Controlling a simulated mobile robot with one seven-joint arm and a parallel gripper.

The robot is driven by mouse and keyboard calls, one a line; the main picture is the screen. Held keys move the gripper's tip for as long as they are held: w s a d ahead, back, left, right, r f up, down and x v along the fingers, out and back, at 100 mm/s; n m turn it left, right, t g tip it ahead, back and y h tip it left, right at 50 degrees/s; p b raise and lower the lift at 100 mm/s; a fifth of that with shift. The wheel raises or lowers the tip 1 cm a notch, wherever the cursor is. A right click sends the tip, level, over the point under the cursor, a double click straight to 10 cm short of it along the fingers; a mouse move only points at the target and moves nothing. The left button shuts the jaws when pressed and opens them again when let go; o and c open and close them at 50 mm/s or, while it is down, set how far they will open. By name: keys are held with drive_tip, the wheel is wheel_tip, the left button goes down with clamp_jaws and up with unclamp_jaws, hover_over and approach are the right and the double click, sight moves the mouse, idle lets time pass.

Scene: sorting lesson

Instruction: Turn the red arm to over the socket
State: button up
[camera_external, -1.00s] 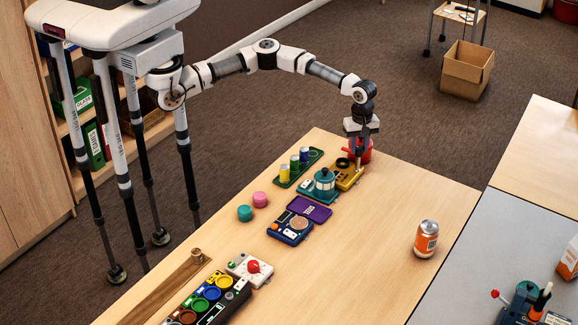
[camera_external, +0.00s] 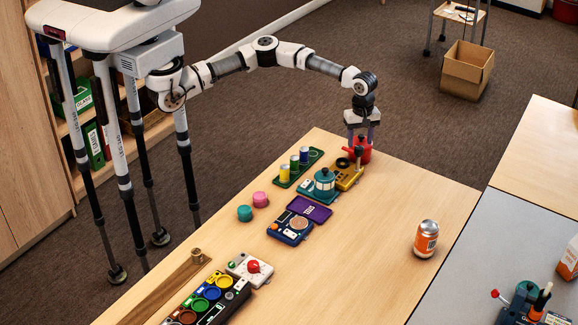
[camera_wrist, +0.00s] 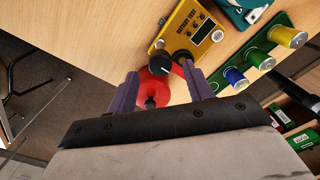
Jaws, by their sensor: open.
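The yellow battery tester (camera_external: 347,178) lies near the far end of the table. A red part (camera_external: 362,150) stands at its far end, with a dark upright post in front of it. A black round piece (camera_external: 342,162) sits on the tester's left side. In the wrist view the red part (camera_wrist: 152,92) shows below a black round knob (camera_wrist: 160,64) at the end of the yellow tester (camera_wrist: 190,30). My gripper (camera_external: 361,138) is open just above the red part, its purple fingers (camera_wrist: 160,72) spread to either side. I cannot tell which dark piece is the socket.
A teal device (camera_external: 323,185) stands close in front of the tester, and a green tray of colored cylinders (camera_external: 300,166) lies to its left. An orange can (camera_external: 426,240) stands at the right. The table right of the tester is clear.

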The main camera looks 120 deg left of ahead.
sight(359, 147)
wheel_tip(359, 147, up, 11)
drive_tip(key=b, duration=0.1)
idle(0.6)
